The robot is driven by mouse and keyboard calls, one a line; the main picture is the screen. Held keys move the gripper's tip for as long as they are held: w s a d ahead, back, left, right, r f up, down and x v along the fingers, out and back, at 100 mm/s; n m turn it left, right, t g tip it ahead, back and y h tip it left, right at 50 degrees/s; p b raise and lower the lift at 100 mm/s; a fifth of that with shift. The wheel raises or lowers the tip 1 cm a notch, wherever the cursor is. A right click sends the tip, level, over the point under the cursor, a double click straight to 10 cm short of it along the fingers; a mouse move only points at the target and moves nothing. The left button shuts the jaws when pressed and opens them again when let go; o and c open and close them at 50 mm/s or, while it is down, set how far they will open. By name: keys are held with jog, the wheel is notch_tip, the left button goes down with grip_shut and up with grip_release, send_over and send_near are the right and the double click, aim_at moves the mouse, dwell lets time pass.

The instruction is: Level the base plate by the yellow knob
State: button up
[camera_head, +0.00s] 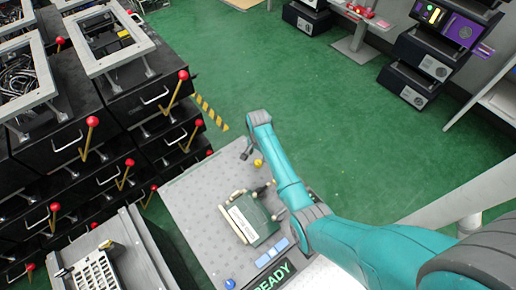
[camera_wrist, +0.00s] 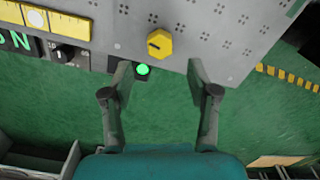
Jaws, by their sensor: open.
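The yellow knob (camera_wrist: 159,42) is hexagonal with a dark mark on its face. It sits near the edge of the grey perforated base plate (camera_wrist: 225,35). My gripper (camera_wrist: 159,68) is open and empty, and the knob shows just beyond and between its fingertips, not gripped. In the head view the yellow knob (camera_head: 258,163) is at the plate's far right edge. My gripper (camera_head: 246,152) is close beside it, partly hidden by my arm. The base plate (camera_head: 188,200) carries a green device (camera_head: 250,218). Its tilt cannot be told.
A lit green button (camera_wrist: 142,70) is close to the left finger. A black switch (camera_wrist: 65,53) and yellow-white panels are farther left. A blue knob (camera_head: 229,284) is at the plate's near side. Black drawer units with red-tipped levers (camera_head: 92,122) stand left. Green floor is open right.

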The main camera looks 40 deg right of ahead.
aim_at(258, 163)
jog(key=shift+r, duration=2.65)
jog(key=shift+s, duration=0.1)
